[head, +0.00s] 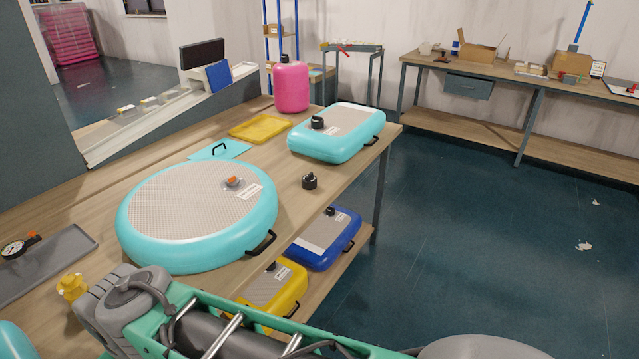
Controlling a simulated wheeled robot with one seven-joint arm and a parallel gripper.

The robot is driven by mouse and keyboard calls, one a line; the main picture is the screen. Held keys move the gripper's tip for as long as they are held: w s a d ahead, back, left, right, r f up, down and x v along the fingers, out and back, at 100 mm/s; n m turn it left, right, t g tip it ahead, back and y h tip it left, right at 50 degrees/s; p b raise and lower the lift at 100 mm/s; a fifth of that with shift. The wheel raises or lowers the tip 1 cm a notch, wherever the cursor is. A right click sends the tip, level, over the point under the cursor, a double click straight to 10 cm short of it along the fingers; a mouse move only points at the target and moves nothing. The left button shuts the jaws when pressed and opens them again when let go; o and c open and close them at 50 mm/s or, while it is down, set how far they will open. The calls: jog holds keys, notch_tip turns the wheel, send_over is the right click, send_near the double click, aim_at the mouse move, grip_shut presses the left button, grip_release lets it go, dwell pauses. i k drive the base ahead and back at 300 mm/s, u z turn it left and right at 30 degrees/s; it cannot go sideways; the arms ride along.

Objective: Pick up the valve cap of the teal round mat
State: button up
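The teal round mat (165,212) lies flat on the wooden table, with a grey textured top and a black side handle. Its valve (233,182) is uncapped and shows an orange centre, next to a white label. A black valve cap (309,182) sits by itself on the table, right of the mat and near the table's right edge; it does not touch the mat. My arm crosses the bottom of the picture, in front of the near table edge. My gripper's fingers do not show, so its opening cannot be seen.
A teal rectangular mat (350,133) with a black cap stands behind the loose cap. A pink cylinder (291,88), yellow tray (260,128) and teal patch (220,150) are further back. A grey tray (45,264) is at left. Blue (325,238) and yellow (272,287) mats lie below.

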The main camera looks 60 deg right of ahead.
aim_at(309, 182)
jog(key=z, duration=0.45)
jog(key=i, duration=0.4)
jog(key=z, duration=1.75)
